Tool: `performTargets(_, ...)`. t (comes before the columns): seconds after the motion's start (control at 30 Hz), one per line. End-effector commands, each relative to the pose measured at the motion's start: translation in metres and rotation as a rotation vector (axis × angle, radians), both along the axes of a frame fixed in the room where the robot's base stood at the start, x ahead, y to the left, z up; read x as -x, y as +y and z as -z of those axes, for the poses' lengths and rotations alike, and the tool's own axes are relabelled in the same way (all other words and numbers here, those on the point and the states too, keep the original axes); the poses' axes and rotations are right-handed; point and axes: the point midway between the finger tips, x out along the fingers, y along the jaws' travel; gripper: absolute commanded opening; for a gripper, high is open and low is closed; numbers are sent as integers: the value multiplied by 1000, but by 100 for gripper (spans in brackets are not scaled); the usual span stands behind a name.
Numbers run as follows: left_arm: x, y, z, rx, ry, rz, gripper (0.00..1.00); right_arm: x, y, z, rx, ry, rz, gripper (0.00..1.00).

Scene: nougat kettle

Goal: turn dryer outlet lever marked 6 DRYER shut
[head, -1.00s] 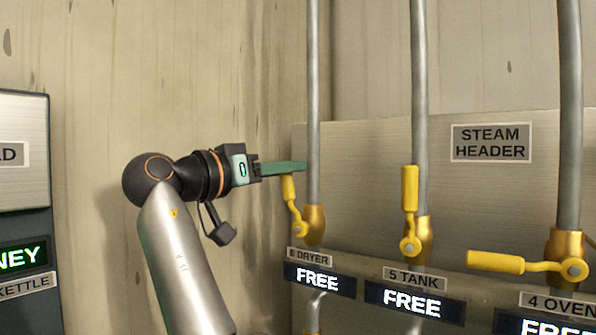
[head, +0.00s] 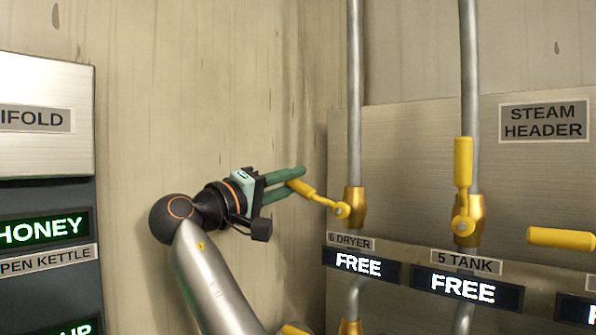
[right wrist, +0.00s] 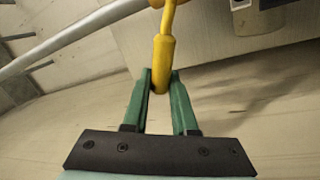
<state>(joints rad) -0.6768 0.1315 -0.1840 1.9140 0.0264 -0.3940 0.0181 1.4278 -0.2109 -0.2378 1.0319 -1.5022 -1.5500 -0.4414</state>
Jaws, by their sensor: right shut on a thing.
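The yellow lever of the valve marked 6 DRYER (head: 318,196) slants up and to the left from its brass valve body (head: 354,205) on the grey pipe. My right gripper (head: 296,182) is shut on the lever's outer end, with its green fingers on either side of it. In the right wrist view the yellow grip (right wrist: 163,62) sits between the two green fingertips (right wrist: 160,82). The 6 DRYER label (head: 351,242) and a display reading FREE (head: 360,263) are below the valve. My left gripper is not in view.
The 5 TANK lever (head: 463,165) stands upright to the right, and another yellow lever (head: 561,238) lies level at the right edge. The STEAM HEADER panel (head: 400,140) is behind the pipes. A dark cabinet (head: 48,205) stands at the left. Bare wall lies between.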

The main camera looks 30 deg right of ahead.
Motion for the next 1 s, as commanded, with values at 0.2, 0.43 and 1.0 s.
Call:
performTargets(0.2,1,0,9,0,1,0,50,-6,3,21,72,171,-3,0)
performTargets(0.43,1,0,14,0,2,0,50,-8,4,35,127,307,-3,0)
performTargets(1.0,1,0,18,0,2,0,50,-9,4,45,171,414,-1,0)
